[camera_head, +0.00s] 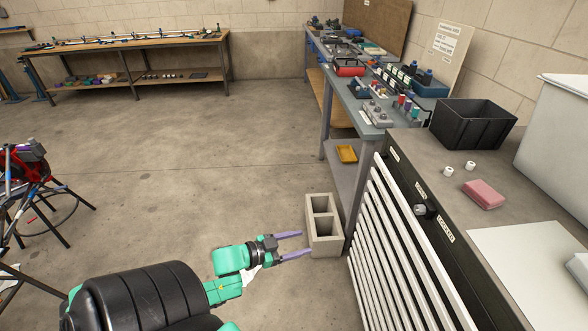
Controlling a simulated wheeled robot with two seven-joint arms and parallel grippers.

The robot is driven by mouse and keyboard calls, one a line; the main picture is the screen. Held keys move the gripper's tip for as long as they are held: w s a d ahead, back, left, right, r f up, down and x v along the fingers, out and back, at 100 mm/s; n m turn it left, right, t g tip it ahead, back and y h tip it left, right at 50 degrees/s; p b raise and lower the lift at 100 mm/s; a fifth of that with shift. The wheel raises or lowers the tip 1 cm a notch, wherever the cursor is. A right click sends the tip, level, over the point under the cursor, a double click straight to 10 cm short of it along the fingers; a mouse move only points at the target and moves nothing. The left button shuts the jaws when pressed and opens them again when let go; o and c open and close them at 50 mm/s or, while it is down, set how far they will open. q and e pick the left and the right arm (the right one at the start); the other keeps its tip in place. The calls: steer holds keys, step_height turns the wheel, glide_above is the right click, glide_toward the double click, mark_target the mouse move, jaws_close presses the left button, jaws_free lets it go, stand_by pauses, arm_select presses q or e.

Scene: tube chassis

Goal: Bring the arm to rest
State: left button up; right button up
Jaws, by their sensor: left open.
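My left gripper (294,245) is at the lower middle of the head view, on a green and black arm that comes in from the lower left. Its two purple fingers are apart and point right, with nothing between them. In the picture the fingertips lie just left of a grey cinder block (322,226) on the floor; I cannot tell how high above the floor they are. My right gripper is not in the view.
A drawer cabinet (425,254) stands at the right, with a black bin (473,124) and a pink block (484,194) on top. A cluttered workbench (352,102) runs behind it. A red tube frame (22,170) stands at the left. The middle floor is clear.

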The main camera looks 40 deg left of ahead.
arm_select(q)
steer(key=shift+w, duration=0.15)
steer(key=s+a+f+n+g+y, duration=0.15)
steer(key=s+f, duration=0.25)
steer(key=f, duration=0.4)
steer(key=s+a+f+n+g+y, duration=0.1)
steer(key=s+f+g+y, duration=0.2)
steer(key=f, duration=0.4)
steer(key=s+a+f+n+g+y, duration=0.1)
steer(key=s+f+g, duration=0.1)
steer(key=s+f, duration=0.5)
steer(key=s+d+f+g, duration=0.3)
steer(key=s+d+f, duration=0.2)
steer(key=s, duration=0.3)
steer(key=s+d+f+g, duration=0.3)
steer(key=s+d+f, duration=0.3)
steer(key=s+f, duration=0.1)
steer(key=shift+s+d+f+m+h, duration=0.2)
steer(key=shift+s+f+m+h, duration=0.15)
steer(key=shift+s, duration=0.3)
steer(key=shift+g, duration=0.25)
